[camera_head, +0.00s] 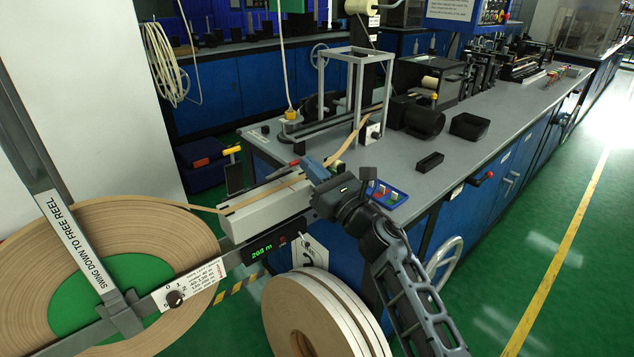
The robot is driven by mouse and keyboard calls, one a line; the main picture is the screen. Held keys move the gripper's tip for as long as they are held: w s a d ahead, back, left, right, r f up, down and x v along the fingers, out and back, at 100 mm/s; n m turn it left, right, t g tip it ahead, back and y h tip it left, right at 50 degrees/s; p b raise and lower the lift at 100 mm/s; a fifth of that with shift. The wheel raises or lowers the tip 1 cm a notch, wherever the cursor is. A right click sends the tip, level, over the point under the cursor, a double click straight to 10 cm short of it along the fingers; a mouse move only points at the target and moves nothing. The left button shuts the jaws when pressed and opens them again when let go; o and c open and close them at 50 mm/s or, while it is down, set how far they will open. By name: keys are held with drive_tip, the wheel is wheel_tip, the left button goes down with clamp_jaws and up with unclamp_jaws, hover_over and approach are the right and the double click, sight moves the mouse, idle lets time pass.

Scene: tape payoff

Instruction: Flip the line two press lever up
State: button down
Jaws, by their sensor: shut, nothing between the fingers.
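My gripper (310,166) is shut and empty at the top end of the long grey-white box (265,208) through which the brown tape runs. Its tip is close to a small red part (294,164) that looks like a lever's end; I cannot tell whether they touch. A short lever with a yellow grip (232,150) stands above a dark plate left of the box. No label that I can read marks either one as the press lever of line two. My wrist and gripper hide part of the box's right end.
A big tape reel (190,235) with a grey arm labelled "SWING DOWN TO FREE REEL" (72,235) fills the left. A counter display (261,251) sits below the box. White-edged rolls (310,310) stand below. The grey bench (390,165) carries machines. Green floor is free at the right.

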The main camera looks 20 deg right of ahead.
drive_tip(key=w+a+r+p, duration=0.1)
drive_tip(key=w+r, duration=0.3)
drive_tip(key=r, duration=0.1)
drive_tip(key=shift+w+a, duration=0.2)
drive_tip(key=shift+a, duration=0.05)
drive_tip(key=shift+f, duration=0.15)
idle(1.2)
drive_tip(key=f+b, duration=0.4)
drive_tip(key=b, duration=0.1)
drive_tip(key=shift+s+d+f, duration=0.15)
drive_tip(key=shift+s+f, duration=0.2)
drive_tip(key=f+v, duration=0.1)
drive_tip(key=v, duration=0.8)
drive_tip(key=shift+f+b, duration=0.4)
